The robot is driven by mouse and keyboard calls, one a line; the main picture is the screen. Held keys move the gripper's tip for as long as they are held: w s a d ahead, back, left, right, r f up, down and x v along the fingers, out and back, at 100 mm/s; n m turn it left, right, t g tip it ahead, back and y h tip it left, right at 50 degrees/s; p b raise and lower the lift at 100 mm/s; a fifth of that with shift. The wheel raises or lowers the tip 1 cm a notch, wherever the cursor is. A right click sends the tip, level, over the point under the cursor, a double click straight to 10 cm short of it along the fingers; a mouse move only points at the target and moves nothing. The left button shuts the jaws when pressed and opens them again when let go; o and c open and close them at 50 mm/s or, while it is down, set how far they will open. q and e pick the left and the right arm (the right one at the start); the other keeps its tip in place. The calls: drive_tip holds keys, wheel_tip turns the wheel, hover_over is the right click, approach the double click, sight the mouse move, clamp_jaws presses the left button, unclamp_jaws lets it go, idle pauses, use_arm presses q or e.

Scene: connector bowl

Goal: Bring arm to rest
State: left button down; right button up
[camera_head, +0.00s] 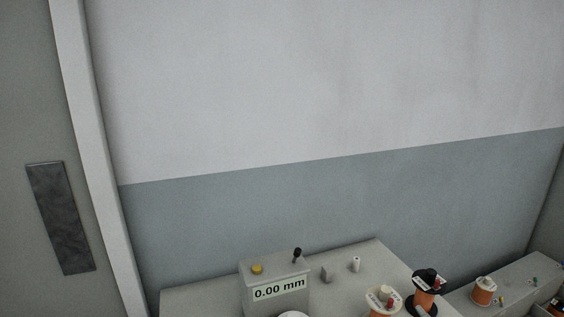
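Neither of my grippers nor either arm shows in the head view. A grey bench (200,297) stands along the bottom of the picture. On it is a box-shaped device (275,283) with a display reading "0.00 mm", a yellow button (257,269) and a black-knobbed lever (297,255). No bowl can be made out for sure; a white round thing (293,314) is cut off by the bottom edge in front of the device.
Spools with orange winding, one with white ends (383,299) and one with black ends (426,290), stand right of the device. Another orange spool (484,291) is on a grey surface farther right. A small white cylinder (356,264) stands behind. A door with a dark plate (60,218) is left.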

drive_tip(key=s+a+f+m+g+y, duration=0.15)
drive_tip(key=s+f+m+g, duration=0.35)
drive_tip(key=s+f+g, duration=1.1)
drive_tip(key=s+f+t, duration=0.1)
drive_tip(key=s+f, duration=0.2)
drive_tip(key=f, duration=0.7)
drive_tip(key=s+f+t, duration=0.1)
drive_tip(key=s+f, duration=0.2)
drive_tip(key=f, duration=0.8)
drive_tip(key=s+f+t, duration=0.1)
drive_tip(key=s+f, duration=0.2)
drive_tip(key=f, duration=0.7)
drive_tip(key=s+d+f+g, duration=0.1)
drive_tip(key=s+d+f, duration=0.1)
drive_tip(key=s+f, duration=1.3)
drive_tip(key=shift+s+d, duration=0.25)
drive_tip(key=shift+s, duration=0.65)
drive_tip(key=shift+h, duration=0.25)
